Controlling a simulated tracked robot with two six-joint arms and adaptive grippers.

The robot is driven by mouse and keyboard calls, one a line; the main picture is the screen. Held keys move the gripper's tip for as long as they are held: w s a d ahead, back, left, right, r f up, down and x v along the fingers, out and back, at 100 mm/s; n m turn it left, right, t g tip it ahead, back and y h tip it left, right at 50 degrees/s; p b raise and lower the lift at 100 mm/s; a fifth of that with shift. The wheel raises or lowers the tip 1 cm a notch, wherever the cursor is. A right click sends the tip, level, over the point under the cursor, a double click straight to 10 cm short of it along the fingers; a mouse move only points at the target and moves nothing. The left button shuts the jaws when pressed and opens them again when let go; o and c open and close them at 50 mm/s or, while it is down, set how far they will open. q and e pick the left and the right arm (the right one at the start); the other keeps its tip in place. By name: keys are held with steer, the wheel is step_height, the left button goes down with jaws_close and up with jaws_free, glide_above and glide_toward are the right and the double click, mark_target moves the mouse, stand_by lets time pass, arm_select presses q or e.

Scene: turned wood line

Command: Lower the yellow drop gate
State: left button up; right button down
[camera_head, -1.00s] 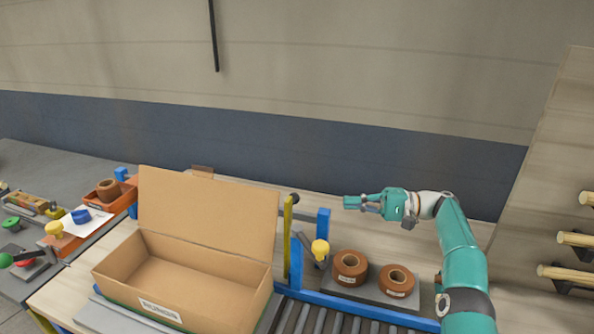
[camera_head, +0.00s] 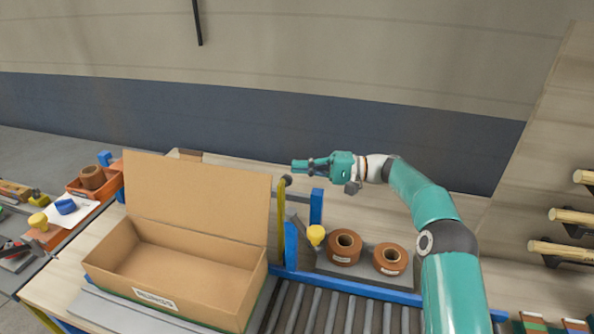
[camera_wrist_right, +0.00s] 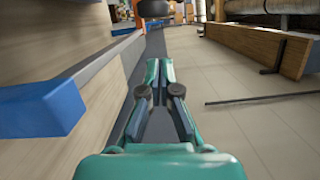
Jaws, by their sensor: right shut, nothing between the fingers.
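The yellow drop gate (camera_head: 281,228) is a narrow upright yellow bar between the cardboard box and the blue posts. A dark round knob (camera_head: 287,180) is at its top. My right gripper (camera_head: 297,165) is shut and empty. In the head view its tips appear just above and slightly right of the knob, with a small gap; the depth between them is unclear. In the right wrist view the fingers (camera_wrist_right: 160,63) are together, and a dark rounded thing (camera_wrist_right: 153,8), perhaps the knob, is beyond the tips. My left gripper is not in view.
An open cardboard box (camera_head: 180,260) stands left of the gate. Blue posts (camera_head: 316,206) and a yellow mushroom-shaped knob (camera_head: 315,234) are right of it. Two brown rolls (camera_head: 345,245) lie on a grey plate. A roller conveyor (camera_head: 330,311) runs in front.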

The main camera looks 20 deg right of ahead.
steer(key=shift+s+a+r+p, duration=0.15)
steer(key=shift+s+a, duration=0.15)
steer(key=shift+s, duration=0.2)
steer(key=shift+s+a+f+p, duration=0.1)
steer(key=shift+s+a, duration=0.15)
steer(key=shift+s, duration=0.2)
steer(key=shift+s+a+r+p, duration=0.15)
steer(key=shift+s+a, duration=0.15)
steer(key=shift+s, duration=0.2)
steer(key=shift+f, duration=0.1)
steer(key=shift+a, duration=0.15)
